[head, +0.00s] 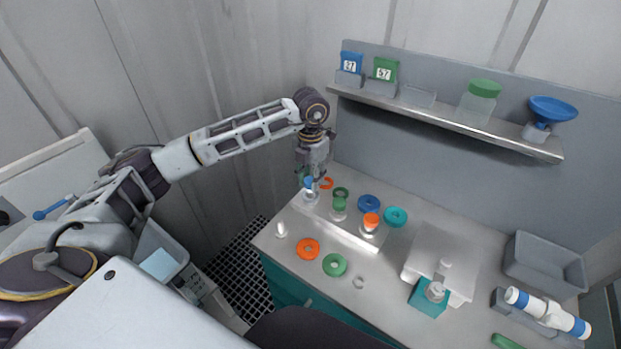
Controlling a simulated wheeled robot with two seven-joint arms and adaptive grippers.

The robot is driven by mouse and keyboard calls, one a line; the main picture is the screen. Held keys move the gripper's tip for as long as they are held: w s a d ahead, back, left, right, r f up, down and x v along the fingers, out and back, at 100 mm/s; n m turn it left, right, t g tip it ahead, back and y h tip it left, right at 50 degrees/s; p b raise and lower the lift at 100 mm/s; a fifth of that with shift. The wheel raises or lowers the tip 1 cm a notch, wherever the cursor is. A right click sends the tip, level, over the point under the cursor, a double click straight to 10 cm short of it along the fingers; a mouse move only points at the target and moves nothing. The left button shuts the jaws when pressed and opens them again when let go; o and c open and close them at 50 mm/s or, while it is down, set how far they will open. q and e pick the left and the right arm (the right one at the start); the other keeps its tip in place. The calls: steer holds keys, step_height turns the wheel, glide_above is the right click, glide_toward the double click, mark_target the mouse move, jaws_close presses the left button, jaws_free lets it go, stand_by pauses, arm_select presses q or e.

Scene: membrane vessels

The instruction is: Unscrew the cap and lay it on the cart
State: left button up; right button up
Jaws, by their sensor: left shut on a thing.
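My left gripper (313,174) points down at the far left corner of the worktop and is shut on the blue cap (309,183) of a small clear vessel (310,197). The vessel stands upright on a raised pale strip. Whether the cap is still threaded on is too small to tell. A green-capped vessel (339,205) and an orange-capped vessel (371,222) stand to its right. My right gripper is not in view.
The grey worktop (385,290) has a teal front and holds several loose orange, green, blue and teal rings. A white tray (420,253), a teal block (429,300) and a grey bin (545,262) stand to the right. A wall shelf (455,122) hangs above.

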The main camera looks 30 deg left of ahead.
mark_target(310, 181)
arm_select(q)
steer(key=shift+r+p, duration=1.1)
steer(key=shift+r, duration=1)
steer(key=shift+s+f, duration=0.1)
steer(key=shift+f, duration=0.05)
